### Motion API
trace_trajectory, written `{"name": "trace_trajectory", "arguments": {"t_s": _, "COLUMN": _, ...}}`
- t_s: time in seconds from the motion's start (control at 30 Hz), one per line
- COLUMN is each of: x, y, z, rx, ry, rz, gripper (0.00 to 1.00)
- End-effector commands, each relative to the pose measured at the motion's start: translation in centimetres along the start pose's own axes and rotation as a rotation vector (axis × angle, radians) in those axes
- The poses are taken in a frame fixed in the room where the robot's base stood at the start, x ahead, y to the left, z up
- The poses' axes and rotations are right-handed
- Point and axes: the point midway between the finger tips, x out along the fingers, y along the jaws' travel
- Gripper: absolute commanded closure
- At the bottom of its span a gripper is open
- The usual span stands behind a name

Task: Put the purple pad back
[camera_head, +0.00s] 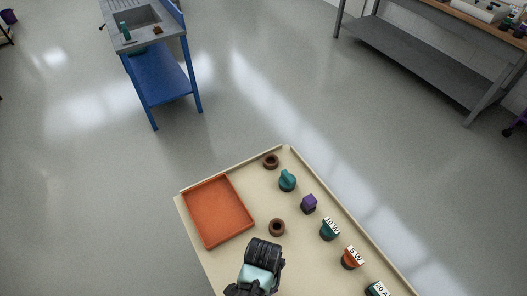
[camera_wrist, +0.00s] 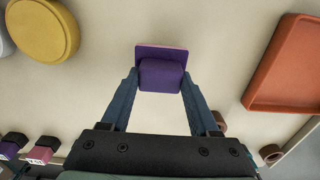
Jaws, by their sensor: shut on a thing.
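The purple pad (camera_wrist: 161,52) is a flat purple plate with a blocky purple grip on it. It shows in the wrist view between the two blue-grey fingers of my gripper (camera_wrist: 161,77), which is shut on its block. I cannot tell whether the pad touches the surface below. In the head view my gripper (camera_head: 253,286) is at the bottom, over the cream table, and the held pad is hidden there. A small purple block (camera_head: 309,204) stands on the table to the right.
An orange tray (camera_head: 219,210) lies on the cream table (camera_head: 256,187). Brown rings (camera_head: 277,227), a teal piece (camera_head: 288,181) and labelled plugs (camera_head: 330,229) stand nearby. A yellow disc (camera_wrist: 42,28) shows in the wrist view. A blue sink stand (camera_head: 163,78) is beyond open floor.

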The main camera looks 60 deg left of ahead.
Motion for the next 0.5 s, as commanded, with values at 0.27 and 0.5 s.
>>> {"name": "trace_trajectory", "arguments": {"t_s": 0.27, "x": 2.8, "y": 0.0, "z": 0.0, "rx": 0.001, "ry": 0.000, "rz": 0.000, "gripper": 0.83}}
{"name": "trace_trajectory", "arguments": {"t_s": 0.5, "x": 2.9, "y": 0.0, "z": 0.0, "rx": 0.001, "ry": 0.001, "rz": 0.000, "gripper": 0.83}}
